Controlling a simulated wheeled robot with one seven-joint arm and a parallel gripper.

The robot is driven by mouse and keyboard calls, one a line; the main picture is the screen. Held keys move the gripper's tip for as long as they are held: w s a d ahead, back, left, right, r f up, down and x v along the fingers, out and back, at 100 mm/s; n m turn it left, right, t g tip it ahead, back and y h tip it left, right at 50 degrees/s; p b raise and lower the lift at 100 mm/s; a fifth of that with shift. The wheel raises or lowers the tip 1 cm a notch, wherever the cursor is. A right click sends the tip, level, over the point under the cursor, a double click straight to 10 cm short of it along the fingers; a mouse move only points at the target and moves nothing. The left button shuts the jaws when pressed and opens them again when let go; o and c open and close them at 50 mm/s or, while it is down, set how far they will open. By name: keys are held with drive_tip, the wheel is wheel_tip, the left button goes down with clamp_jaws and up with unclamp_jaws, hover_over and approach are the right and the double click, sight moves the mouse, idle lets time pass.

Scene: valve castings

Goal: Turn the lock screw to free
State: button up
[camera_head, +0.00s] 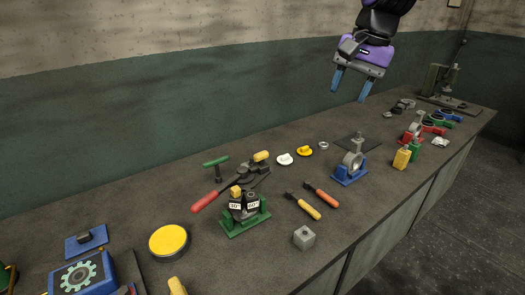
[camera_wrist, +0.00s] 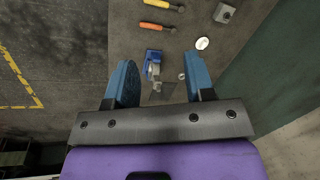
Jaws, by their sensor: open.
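No part can be told for certain as the lock screw. A dark fixture with 30° and 60° labels (camera_head: 236,207) stands on a green base (camera_head: 244,224) and has a yellow piece (camera_head: 236,191) on top. A grey ring-shaped part on a blue base (camera_head: 349,176) stands to its right; a blue-based part also shows in the wrist view (camera_wrist: 153,57). My gripper (camera_head: 349,94) is open and empty, raised above the far part of the bench. Its two blue fingers are spread in the wrist view (camera_wrist: 161,68), and nothing is between them in contact.
The grey bench (camera_head: 130,203) runs along the wall. Near the fixture lie a red-handled tool (camera_head: 205,202), a green T-handle (camera_head: 216,162), orange and yellow-handled tools (camera_head: 321,197), a grey block (camera_head: 304,237) and a yellow disc (camera_head: 169,241). A press (camera_head: 443,85) stands at the far end.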

drive_tip(key=w+a+f+m+g, duration=0.2)
drive_tip(key=w+a+f, duration=0.35)
drive_tip(key=w, duration=0.25)
drive_tip(key=m+g+y, duration=0.1)
drive_tip(key=m+g, duration=0.1)
drive_tip(key=m, duration=0.1)
approach(261, 153)
drive_tip(key=shift+y, duration=0.3)
drive_tip(key=x, duration=0.9)
drive_tip(key=shift+d+f, duration=0.25)
